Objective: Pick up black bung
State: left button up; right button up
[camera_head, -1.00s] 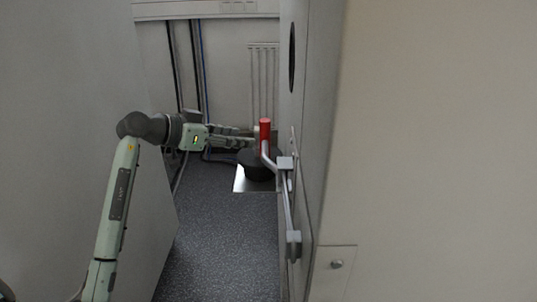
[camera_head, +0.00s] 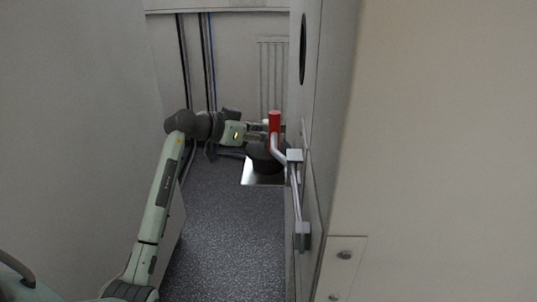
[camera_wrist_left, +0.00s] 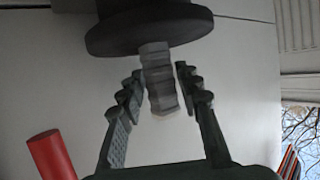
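The black bung (camera_head: 263,160) is a dark round piece above a shiny plate at the far end of the passage, partly hidden behind a red-ended handle. In the left wrist view the bung (camera_wrist_left: 150,30) is a wide black disc with a grey ribbed stem (camera_wrist_left: 158,85). My left gripper (camera_head: 264,134) reaches from the left toward the bung. In the left wrist view my left gripper (camera_wrist_left: 158,78) is open, with one finger on each side of the stem. Small gaps show between fingers and stem. My right gripper is not in view.
A metal handle with a red end (camera_head: 275,122) juts from the cabinet (camera_head: 325,150) on the right, close to my left gripper. A grey wall (camera_head: 85,110) bounds the left. Cables (camera_head: 211,65) run down the back wall. The speckled floor (camera_head: 230,230) between is clear.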

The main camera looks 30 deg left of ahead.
aim_at(265, 122)
pick_arm(q)
grip_shut()
jog(key=shift+r, duration=0.15)
jog(key=shift+r, duration=0.55)
jog(key=r, duration=0.3)
jog(key=shift+s+a+r+p, duration=0.2)
jog(key=shift+s+a+p, duration=0.1)
jog(key=shift+p, duration=0.05)
jog(key=s+a+r+p, duration=0.4)
jog(key=s+a+r, duration=0.1)
jog(key=s+r, duration=0.4)
notch_tip(265, 122, up, 2)
jog(key=shift+s+r, duration=0.2)
jog(key=shift+s, duration=0.15)
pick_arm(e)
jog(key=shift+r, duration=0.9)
